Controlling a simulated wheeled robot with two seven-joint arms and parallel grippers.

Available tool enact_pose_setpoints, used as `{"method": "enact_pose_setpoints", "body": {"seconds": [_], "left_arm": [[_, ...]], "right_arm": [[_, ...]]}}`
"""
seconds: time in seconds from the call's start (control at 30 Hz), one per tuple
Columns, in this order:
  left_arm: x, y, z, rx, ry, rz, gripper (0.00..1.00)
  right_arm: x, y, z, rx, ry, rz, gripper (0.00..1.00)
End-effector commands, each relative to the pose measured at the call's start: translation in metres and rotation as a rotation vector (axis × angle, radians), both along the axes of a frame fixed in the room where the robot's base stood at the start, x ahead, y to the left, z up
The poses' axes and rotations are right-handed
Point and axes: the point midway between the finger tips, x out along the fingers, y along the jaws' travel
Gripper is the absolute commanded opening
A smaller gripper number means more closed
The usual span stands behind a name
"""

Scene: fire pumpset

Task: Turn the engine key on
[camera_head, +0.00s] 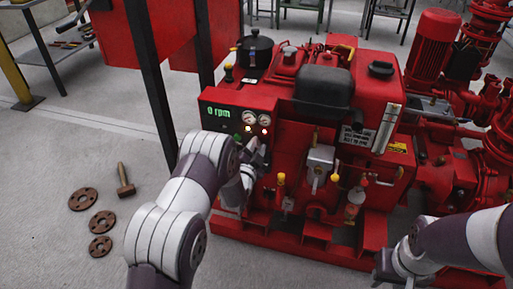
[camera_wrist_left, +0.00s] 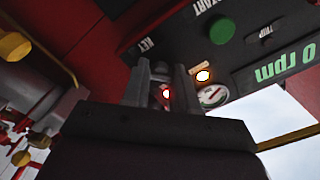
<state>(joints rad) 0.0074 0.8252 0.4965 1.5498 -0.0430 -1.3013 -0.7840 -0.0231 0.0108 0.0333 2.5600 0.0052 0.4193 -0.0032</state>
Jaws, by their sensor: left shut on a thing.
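The red engine control panel (camera_head: 238,103) shows "0 rpm" and has lit lamps and gauges. In the left wrist view the panel (camera_wrist_left: 240,62) is seen rotated, with a "KEY" label. My left gripper (camera_wrist_left: 165,80) is at the panel beside that label, shut on the small grey engine key (camera_wrist_left: 160,69), which its fingers partly cover. In the head view my left gripper (camera_head: 257,160) is at the panel's lower front, and the key is hidden. My right gripper (camera_head: 388,268) is low at the right, away from the panel; its finger opening is unclear.
A green button (camera_wrist_left: 219,27) and a white gauge (camera_wrist_left: 213,95) are close to the left fingers. Yellow-knobbed valves and pipes (camera_head: 320,165) stand right of my left arm.

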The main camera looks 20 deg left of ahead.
Motion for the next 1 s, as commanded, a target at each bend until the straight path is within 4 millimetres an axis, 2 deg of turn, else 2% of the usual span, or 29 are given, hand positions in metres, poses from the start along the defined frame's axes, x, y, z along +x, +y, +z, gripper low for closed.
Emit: {"method": "enact_pose_setpoints", "body": {"seconds": [0.37,0.4,0.47,0.5,0.8,0.87,1.0], "left_arm": [[0.000,0.000,-0.001,0.007,0.002,-0.001,0.00],[0.000,0.000,-0.001,0.006,0.002,-0.001,0.31],[0.000,0.000,-0.001,0.006,0.002,-0.001,0.50],[0.000,0.000,-0.001,0.006,0.001,0.000,0.53],[-0.004,0.000,0.000,0.005,0.002,-0.001,0.53],[-0.011,0.000,0.002,0.005,0.003,0.000,0.53],[-0.046,0.002,0.003,0.005,0.005,0.000,0.53]], "right_arm": [[0.000,0.000,0.000,0.000,0.000,0.000,0.40],[0.000,0.000,0.000,0.000,0.000,0.000,0.40],[0.000,0.000,0.000,0.000,0.000,0.000,0.40],[0.000,0.000,0.000,0.000,0.000,0.000,0.40],[0.000,0.000,0.002,0.000,0.000,0.000,0.40],[0.000,0.000,0.005,0.000,0.000,0.000,0.40],[0.000,0.000,0.016,0.000,0.000,0.000,0.40]]}}
